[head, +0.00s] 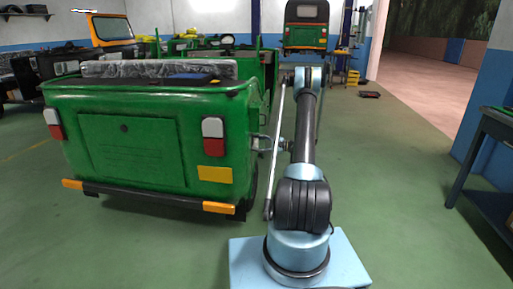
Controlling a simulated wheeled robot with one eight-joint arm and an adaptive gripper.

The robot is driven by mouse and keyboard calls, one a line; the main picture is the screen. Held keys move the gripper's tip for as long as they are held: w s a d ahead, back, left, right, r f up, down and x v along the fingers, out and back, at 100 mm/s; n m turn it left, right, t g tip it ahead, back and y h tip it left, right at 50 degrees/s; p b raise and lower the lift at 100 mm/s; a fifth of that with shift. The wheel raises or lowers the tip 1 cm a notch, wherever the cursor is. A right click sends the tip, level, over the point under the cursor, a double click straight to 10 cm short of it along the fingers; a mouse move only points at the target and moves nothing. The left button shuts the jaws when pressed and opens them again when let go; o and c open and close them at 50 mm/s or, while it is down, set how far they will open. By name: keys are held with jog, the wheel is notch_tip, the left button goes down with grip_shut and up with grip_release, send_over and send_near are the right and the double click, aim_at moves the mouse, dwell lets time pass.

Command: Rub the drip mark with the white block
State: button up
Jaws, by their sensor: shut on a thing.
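My gripper (263,144) is small in the head view, at the right side of the green rickshaw (130,143). Its fingers point left toward the green side panel, close to the rear corner. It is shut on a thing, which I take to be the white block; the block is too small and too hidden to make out. I cannot tell whether it touches the panel. I cannot make out the drip mark; the side panel is seen at a steep angle and is partly behind my arm.
A workbench (490,150) stands at the right by a blue wall. Another green rickshaw (306,25) stands at the back, near a yellow step stool (353,78). More vehicles are at the left. The green floor between my arm and the workbench is clear.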

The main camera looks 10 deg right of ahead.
aim_at(251, 139)
jog(key=shift+w+d, duration=0.25)
jog(key=shift+w, duration=0.4)
jog(key=shift+w+d, duration=0.25)
jog(key=shift+w, duration=0.35)
jog(key=shift+a+r, duration=0.15)
jog(key=shift+r, duration=0.5)
jog(key=shift+s+a, duration=0.2)
jog(key=shift+s, duration=0.45)
jog(key=shift+s+a, duration=0.25)
jog(key=shift+s, duration=0.35)
jog(key=shift+s+a, duration=0.2)
jog(key=shift+s, duration=0.45)
jog(key=shift+d+r, duration=0.1)
jog(key=shift+r, duration=0.7)
jog(key=shift+w+d, duration=0.25)
jog(key=shift+w, duration=0.75)
jog(key=shift+w+d, duration=0.2)
jog(key=shift+w, duration=0.75)
jog(key=shift+d, duration=0.15)
jog(key=shift+v, duration=2.9)
jog(key=shift+s+d, duration=0.1)
jog(key=shift+d, duration=0.05)
